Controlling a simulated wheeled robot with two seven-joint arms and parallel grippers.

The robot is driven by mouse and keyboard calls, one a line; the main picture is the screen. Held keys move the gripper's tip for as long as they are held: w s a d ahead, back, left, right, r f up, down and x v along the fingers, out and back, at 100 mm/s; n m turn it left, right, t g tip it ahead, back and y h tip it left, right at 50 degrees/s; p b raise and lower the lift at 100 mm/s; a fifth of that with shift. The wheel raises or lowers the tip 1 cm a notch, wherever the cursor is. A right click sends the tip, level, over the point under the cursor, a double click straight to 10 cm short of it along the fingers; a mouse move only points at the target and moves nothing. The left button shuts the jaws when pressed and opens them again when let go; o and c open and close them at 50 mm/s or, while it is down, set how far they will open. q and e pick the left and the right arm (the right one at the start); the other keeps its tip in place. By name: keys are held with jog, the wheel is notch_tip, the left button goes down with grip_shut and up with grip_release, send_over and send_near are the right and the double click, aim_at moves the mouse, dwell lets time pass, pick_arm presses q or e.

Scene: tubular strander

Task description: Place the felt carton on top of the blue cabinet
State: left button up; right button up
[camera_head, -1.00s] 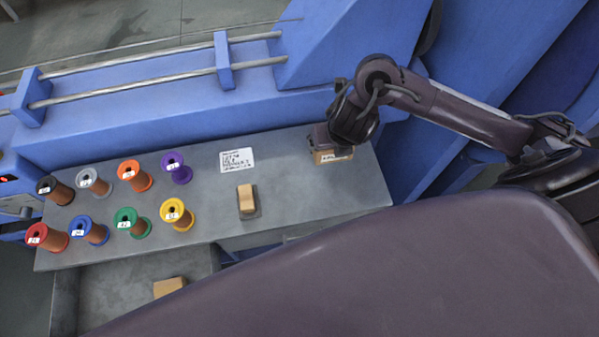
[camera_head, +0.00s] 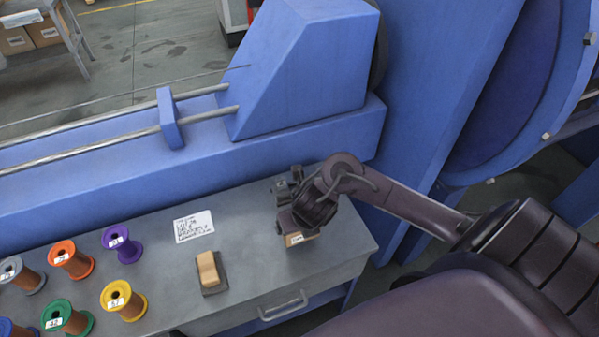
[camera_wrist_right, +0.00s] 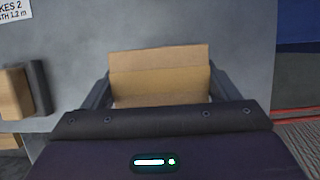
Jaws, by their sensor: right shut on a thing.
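A small tan carton (camera_head: 298,239) with a white label is at the right part of the grey bench (camera_head: 340,235). My right gripper (camera_head: 297,228) is over it and shut on it. In the right wrist view the carton (camera_wrist_right: 160,75) sits between the two fingers. I cannot tell whether it touches the bench or is slightly raised. A blue cabinet-like housing (camera_head: 300,70) with a sloped face stands behind the bench; I cannot tell for sure that it is the cabinet named. My left gripper is not in view.
Several coloured spools, such as a yellow one (camera_head: 123,301), stand at the left. A tan block on a dark pad (camera_head: 208,270) and a white sheet (camera_head: 193,226) lie between them and the carton. A large blue drum (camera_head: 520,90) is at the right.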

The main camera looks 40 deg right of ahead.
notch_tip(320, 180, down, 4)
jog(key=shift+b, duration=1.1)
jog(key=o, duration=0.9)
jog(key=shift+o, duration=0.2)
jog(key=p+v, duration=0.8)
jog(key=v, duration=0.4)
jog(key=shift+s, duration=0.1)
